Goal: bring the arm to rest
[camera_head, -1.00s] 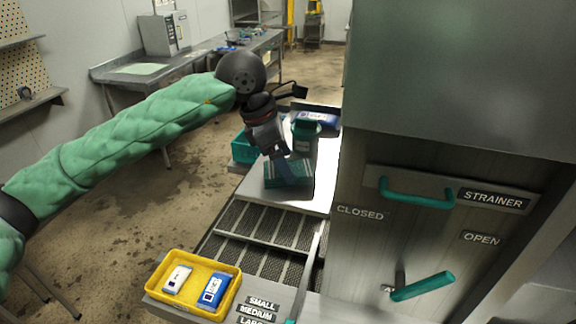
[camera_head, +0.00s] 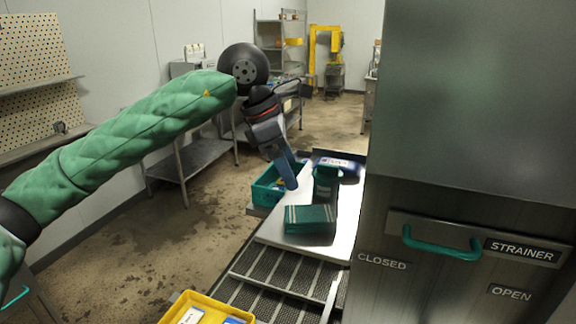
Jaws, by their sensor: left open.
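My left arm comes in from the left in a green quilted sleeve. My left gripper (camera_head: 290,172) points downward at the end of it, open, with nothing seen between its fingers. In the picture it overlaps the edge of a teal bin (camera_head: 267,190); I cannot tell how far above it the fingers are. A folded green cloth-like block (camera_head: 310,219) lies on the steel table (camera_head: 272,234) just below and right of the gripper. My right gripper is not in view.
A steel cabinet (camera_head: 470,120) with a teal strainer handle (camera_head: 440,247) fills the right side. A dark green container (camera_head: 325,182) and a blue-white pack (camera_head: 340,168) stand behind the block. A yellow tray (camera_head: 178,310) is at the bottom. Open floor lies left.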

